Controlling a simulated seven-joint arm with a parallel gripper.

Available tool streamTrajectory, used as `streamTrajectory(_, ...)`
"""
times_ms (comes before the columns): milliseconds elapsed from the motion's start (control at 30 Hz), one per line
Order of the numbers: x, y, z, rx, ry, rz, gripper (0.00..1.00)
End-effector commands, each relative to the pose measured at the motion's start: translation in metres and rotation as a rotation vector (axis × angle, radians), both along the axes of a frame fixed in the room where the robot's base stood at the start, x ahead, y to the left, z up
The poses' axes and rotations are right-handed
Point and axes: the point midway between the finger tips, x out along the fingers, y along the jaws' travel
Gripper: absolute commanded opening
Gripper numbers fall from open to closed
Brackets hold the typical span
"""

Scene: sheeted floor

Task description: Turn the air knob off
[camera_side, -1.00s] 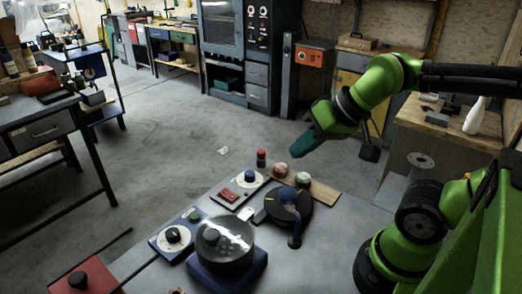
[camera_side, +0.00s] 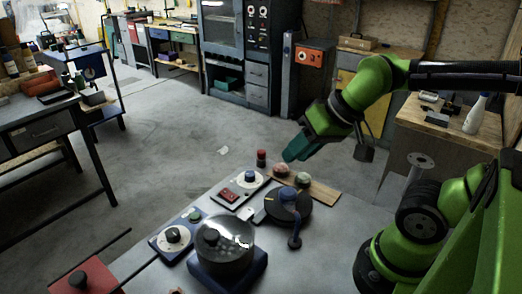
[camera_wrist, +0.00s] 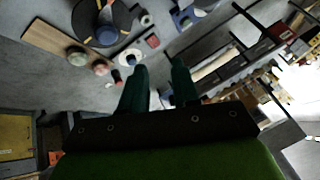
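Two dial knobs stand on the grey table, and I cannot tell which is the air knob. One is a blue knob on a white dial (camera_side: 251,178), on a grey panel with a red switch (camera_side: 229,195). In the wrist view this dial (camera_wrist: 130,56) lies just beyond the left fingertip in the picture. The other is a black knob on a white dial (camera_side: 173,236), on a blue base farther left. My gripper (camera_side: 291,156) hangs in the air above the table's far side, tilted down and left. In the wrist view its two dark green fingers (camera_wrist: 156,62) are apart with nothing between.
A round black device with a blue handle (camera_side: 289,205) and a wooden board (camera_side: 318,192) with two small knobs lie right of the panel. A red-topped cylinder (camera_side: 261,158) stands behind. A domed pot (camera_side: 225,245) stands in front. Air around my gripper is free.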

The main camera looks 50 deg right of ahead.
Motion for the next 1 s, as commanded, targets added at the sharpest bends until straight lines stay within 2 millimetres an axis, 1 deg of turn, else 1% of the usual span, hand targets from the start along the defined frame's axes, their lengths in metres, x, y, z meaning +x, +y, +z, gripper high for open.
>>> streamTrajectory(33,0.009,-0.002,-0.003,0.003,0.033,-0.004,0.38)
streamTrajectory(167,0.042,-0.012,-0.007,0.032,0.141,-0.064,0.58)
streamTrajectory(200,0.055,-0.016,-0.009,0.048,0.182,-0.105,0.61)
streamTrajectory(367,0.106,-0.036,-0.021,0.114,0.344,-0.332,0.61)
streamTrajectory(500,0.149,-0.059,-0.039,0.153,0.474,-0.599,0.61)
streamTrajectory(600,0.177,-0.075,-0.053,0.169,0.545,-0.814,0.61)
streamTrajectory(700,0.199,-0.088,-0.063,0.184,0.587,-1.036,0.61)
streamTrajectory(767,0.209,-0.095,-0.064,0.198,0.594,-1.166,0.61)
streamTrajectory(833,0.216,-0.098,-0.058,0.225,0.588,-1.284,0.61)
streamTrajectory(900,0.218,-0.099,-0.049,0.258,0.578,-1.367,0.61)
streamTrajectory(1000,0.215,-0.098,-0.048,0.279,0.592,-1.442,0.61)
